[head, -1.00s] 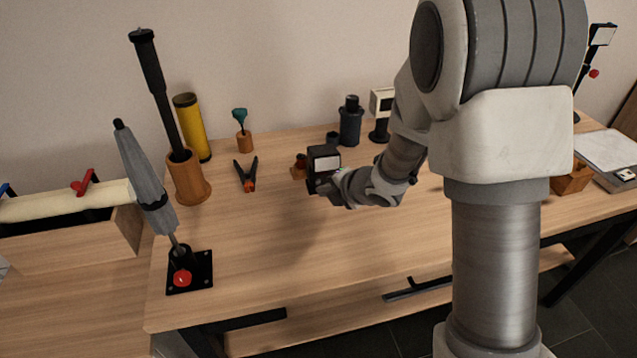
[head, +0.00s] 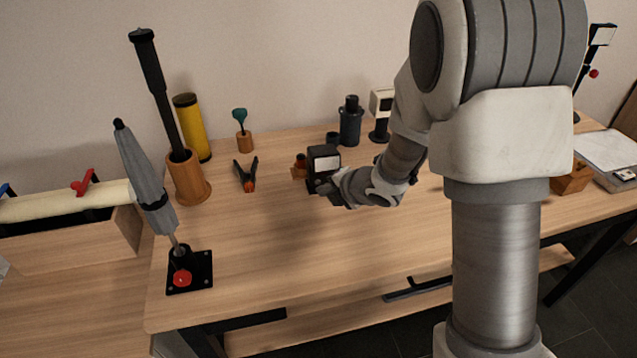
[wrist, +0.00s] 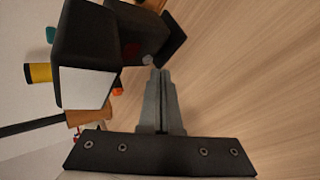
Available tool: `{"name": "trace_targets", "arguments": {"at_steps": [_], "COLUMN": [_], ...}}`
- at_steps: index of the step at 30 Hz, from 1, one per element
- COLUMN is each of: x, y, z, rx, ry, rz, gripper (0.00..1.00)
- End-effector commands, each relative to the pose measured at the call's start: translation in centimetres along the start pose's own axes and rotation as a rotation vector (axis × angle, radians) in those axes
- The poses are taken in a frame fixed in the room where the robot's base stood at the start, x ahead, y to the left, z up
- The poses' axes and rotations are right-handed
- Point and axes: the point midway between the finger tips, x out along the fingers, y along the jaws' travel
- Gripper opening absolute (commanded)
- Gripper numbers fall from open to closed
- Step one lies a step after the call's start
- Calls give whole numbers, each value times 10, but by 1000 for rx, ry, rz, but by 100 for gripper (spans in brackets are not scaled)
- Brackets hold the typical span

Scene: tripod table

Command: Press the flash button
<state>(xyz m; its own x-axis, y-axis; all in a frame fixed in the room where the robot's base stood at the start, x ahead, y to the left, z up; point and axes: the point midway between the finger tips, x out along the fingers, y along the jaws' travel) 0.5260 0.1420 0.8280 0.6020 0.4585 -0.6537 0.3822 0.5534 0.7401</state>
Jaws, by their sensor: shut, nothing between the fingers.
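A black flash unit (head: 323,165) with a white front panel stands on the wooden table (head: 260,260), left of my arm in the head view. In the wrist view the flash (wrist: 88,42) fills the upper left, its white panel (wrist: 86,88) facing the lower left. A small grey round knob (wrist: 148,60) shows low on its black body, with a dark red patch beside it. I cannot tell for sure which is the button. My gripper (wrist: 157,72) is shut and empty, its tips right at the grey knob; contact is unclear. In the head view my gripper (head: 322,188) is at the flash's lower front.
A small orange-brown object (head: 299,168) sits just left of the flash. A closed umbrella on a base with a red knob (head: 182,279) is front left. The table's front middle is clear.

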Motion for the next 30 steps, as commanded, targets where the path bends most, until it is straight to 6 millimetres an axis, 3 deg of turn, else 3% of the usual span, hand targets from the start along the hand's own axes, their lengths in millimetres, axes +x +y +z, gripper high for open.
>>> {"name": "trace_targets", "arguments": {"at_steps": [30], "x": [8], "y": [6], "z": [6], "rx": [0], "ry": [0], "rz": [0], "gripper": [0]}}
